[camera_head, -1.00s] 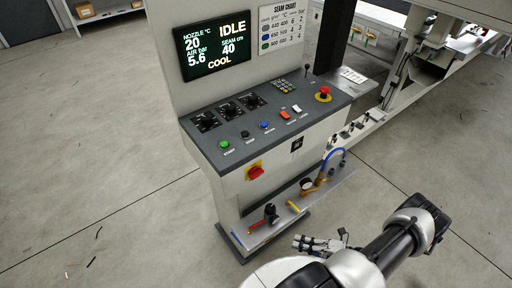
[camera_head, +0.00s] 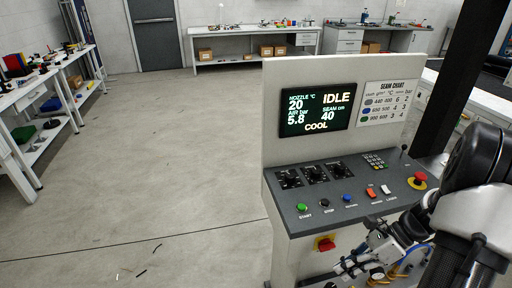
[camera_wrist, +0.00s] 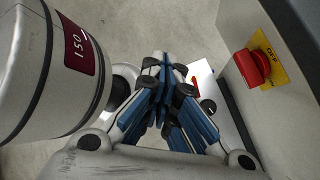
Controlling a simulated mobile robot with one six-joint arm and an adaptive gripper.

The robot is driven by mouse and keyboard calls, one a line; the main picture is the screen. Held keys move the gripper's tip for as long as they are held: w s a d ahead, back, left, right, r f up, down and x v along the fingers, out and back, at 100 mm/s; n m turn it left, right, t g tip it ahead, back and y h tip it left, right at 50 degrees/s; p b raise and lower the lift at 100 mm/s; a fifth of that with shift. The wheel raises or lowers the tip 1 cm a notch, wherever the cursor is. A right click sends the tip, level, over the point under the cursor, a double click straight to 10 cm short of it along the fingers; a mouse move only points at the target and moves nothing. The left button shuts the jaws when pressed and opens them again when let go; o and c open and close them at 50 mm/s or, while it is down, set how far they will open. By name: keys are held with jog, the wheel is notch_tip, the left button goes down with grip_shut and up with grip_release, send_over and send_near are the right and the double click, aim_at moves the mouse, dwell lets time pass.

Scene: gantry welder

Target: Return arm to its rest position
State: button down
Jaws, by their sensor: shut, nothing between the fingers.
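My gripper (camera_wrist: 165,95) shows in the wrist view with its blue-padded fingers drawn together and nothing between them. In the head view my gripper (camera_head: 372,252) is at the lower right, in front of the console's lower front, partly covered by my own arm. The control console (camera_head: 285,240) stands just beyond it, with a sloped button panel and a screen (camera_head: 318,109) that reads IDLE, COOL, nozzle 20, air 5.8 and seam 40. The red rotary switch on its yellow plate (camera_head: 326,244) is left of the gripper. It also shows at the upper right of the wrist view (camera_wrist: 252,67).
A red emergency stop (camera_head: 419,178) sits at the panel's right end, close to my arm. A dark post (camera_head: 440,85) rises behind the console. Shelves (camera_head: 40,150) line the left wall and benches (camera_head: 255,60) the back. The floor at left is open.

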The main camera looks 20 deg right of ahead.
jog(key=a+r+n+g+h, duration=0.1)
jog(key=a+r+n+h, duration=0.4)
jog(key=a+r+n, duration=0.7)
jog(key=s+a+r+n+t+h, duration=0.3)
jog(key=s+a+r+n, duration=0.4)
jog(key=n, duration=0.7)
jog(key=shift+s+a+r+t+h, duration=0.25)
jog(key=shift+s+r+t+h, duration=0.05)
jog(key=shift+r+t, duration=0.35)
